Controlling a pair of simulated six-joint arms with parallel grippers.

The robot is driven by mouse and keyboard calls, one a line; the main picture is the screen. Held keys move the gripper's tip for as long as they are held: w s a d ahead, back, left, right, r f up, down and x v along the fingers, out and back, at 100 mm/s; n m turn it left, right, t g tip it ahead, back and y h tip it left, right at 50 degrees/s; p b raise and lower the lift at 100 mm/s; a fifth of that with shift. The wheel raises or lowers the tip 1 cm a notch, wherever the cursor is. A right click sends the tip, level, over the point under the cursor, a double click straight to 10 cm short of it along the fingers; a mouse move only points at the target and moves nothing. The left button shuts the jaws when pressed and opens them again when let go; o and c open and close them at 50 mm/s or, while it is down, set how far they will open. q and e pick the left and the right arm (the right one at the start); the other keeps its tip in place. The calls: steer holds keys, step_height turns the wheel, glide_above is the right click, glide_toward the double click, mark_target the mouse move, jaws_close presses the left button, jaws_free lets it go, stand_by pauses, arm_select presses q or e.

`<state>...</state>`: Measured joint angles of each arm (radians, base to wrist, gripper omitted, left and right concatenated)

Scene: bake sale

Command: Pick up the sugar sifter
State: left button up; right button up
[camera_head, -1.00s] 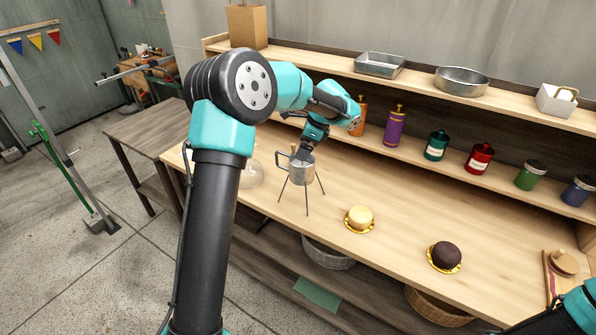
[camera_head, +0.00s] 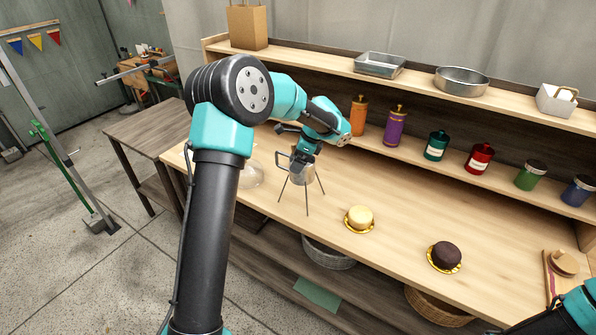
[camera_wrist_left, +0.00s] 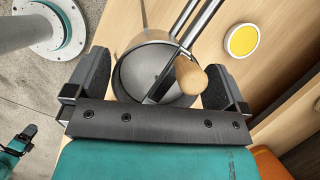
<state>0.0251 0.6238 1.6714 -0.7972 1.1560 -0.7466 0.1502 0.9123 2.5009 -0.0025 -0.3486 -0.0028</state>
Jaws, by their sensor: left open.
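The sugar sifter is a metal cup (camera_head: 302,176) with a side handle, standing in a thin-legged wire stand (camera_head: 307,196) on the wooden counter. My left gripper (camera_head: 301,158) is over it from above. In the left wrist view the sifter's round bowl (camera_wrist_left: 145,72) and a wooden knob (camera_wrist_left: 191,77) lie between the two spread fingers of the left gripper (camera_wrist_left: 157,68). Gaps show on both sides, so the gripper is open. Part of the sifter is hidden behind the gripper in the head view.
A pale cake (camera_head: 359,217) and a dark cake (camera_head: 445,256) sit on gold plates to the right. A clear glass dome (camera_head: 251,175) stands left of the sifter. Several colored canisters, including a purple one (camera_head: 395,127), line the shelf behind.

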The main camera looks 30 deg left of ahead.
stand_by(0.3)
arm_select(q)
steer(key=c, duration=1.1)
steer(key=shift+r, duration=0.1)
steer(key=shift+r, duration=1.15)
steer(key=s+d+r, duration=0.1)
steer(key=s+d, duration=0.3)
steer(key=s, duration=0.3)
steer(key=s+d+r, duration=0.1)
steer(key=s+d, duration=0.3)
steer(key=s, duration=0.2)
steer(key=shift+s+d+r, duration=0.25)
steer(key=shift+s, duration=0.1)
